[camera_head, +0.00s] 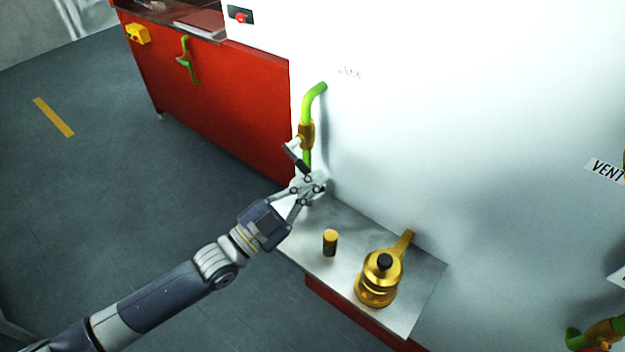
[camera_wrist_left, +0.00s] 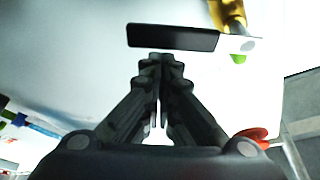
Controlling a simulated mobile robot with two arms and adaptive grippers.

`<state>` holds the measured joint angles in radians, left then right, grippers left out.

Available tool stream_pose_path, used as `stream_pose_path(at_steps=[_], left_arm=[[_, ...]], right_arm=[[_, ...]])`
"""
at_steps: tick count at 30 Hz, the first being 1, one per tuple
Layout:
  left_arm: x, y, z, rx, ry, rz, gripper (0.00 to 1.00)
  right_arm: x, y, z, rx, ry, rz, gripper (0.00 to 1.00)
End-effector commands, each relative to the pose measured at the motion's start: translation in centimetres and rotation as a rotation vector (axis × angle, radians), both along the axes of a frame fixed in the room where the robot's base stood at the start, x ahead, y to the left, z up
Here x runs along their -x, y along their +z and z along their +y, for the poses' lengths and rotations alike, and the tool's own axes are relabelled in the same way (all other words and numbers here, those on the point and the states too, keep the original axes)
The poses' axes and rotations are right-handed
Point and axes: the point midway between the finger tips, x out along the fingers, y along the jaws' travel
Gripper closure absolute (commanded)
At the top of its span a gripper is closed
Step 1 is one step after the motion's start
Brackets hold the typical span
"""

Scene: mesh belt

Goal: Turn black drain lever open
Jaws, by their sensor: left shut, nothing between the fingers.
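The black drain lever (camera_head: 295,159) sticks out from a brass valve (camera_head: 306,134) on a green pipe (camera_head: 314,96) against the white wall. It slants down to the right in the head view. My left gripper (camera_head: 317,185) is shut and empty, just below the lever. In the left wrist view the lever (camera_wrist_left: 172,38) lies crosswise just past the closed fingertips (camera_wrist_left: 161,60), with the brass valve (camera_wrist_left: 228,13) at its right end. I cannot tell whether the fingertips touch the lever. My right gripper is not in view.
A metal shelf (camera_head: 425,290) below holds a brass pot-like vessel (camera_head: 378,285) and a small dark cylinder with a yellow top (camera_head: 330,243). A red cabinet (camera_head: 225,100) with a green handle stands at the left. The grey floor (camera_head: 90,200) is open.

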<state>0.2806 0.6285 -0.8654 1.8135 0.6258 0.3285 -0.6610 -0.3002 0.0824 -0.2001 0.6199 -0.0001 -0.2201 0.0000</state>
Motion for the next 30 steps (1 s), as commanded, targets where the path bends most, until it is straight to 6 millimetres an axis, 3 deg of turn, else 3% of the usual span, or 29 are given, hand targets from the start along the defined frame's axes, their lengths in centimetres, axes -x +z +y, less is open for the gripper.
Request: stream_pose_path(at_steps=[20,30], left_arm=[[-0.2,-0.7,0.2,-0.067,0.001,-0.047,1.0],[-0.5,-2.1,0.6,-0.181,0.002,-0.13,1.0]], right_arm=[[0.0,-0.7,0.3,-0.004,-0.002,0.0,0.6],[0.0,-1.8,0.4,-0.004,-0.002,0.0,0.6]])
